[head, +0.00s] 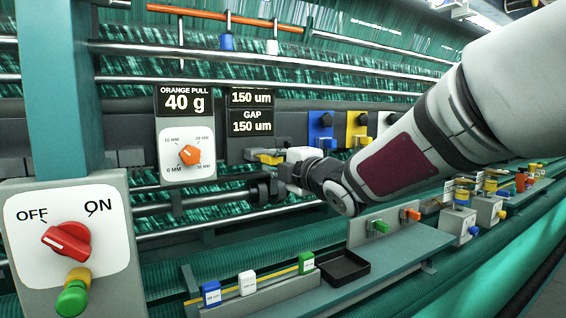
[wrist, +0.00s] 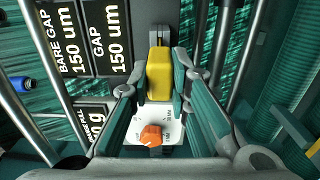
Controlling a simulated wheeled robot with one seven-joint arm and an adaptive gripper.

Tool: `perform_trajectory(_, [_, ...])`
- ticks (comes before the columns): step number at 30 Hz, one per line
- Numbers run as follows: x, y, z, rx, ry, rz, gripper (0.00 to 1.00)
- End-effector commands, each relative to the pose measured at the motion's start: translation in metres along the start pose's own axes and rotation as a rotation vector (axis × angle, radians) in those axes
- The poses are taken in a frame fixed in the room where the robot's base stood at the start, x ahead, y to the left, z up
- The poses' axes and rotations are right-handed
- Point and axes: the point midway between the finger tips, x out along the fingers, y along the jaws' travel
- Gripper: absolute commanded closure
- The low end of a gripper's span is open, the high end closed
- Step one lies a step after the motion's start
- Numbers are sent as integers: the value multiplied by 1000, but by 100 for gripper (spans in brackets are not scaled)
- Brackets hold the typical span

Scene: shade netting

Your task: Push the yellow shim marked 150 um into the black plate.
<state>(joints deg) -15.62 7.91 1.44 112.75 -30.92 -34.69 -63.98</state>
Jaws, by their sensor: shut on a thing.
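The yellow shim (wrist: 159,72) is gripped between the two fingertips of my gripper (wrist: 161,92) in the wrist view. In the head view, part of the shim (head: 269,159) shows just left of my gripper (head: 291,166). The dark plate (wrist: 149,22) is beyond the shim's far end, and its face also shows in the head view (head: 237,150) below the gap signs. I cannot tell whether the shim's tip is inside the plate or only against it. The shim's mark cannot be read.
Signs read "GAP 150 um" (head: 251,122) and "ORANGE PULL 40 g" (head: 185,101). An orange dial (head: 189,154) is below. A red switch (head: 67,243) stands at left. Blue, white and green blocks (head: 247,282) stand in a rack beside a black tray (head: 343,266). Horizontal rails run nearby.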

Motion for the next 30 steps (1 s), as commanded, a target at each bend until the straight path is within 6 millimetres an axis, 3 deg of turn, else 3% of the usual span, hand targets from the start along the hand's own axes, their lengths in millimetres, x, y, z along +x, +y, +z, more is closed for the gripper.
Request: perform_trajectory(30, [20,0,0,0,0,0,100])
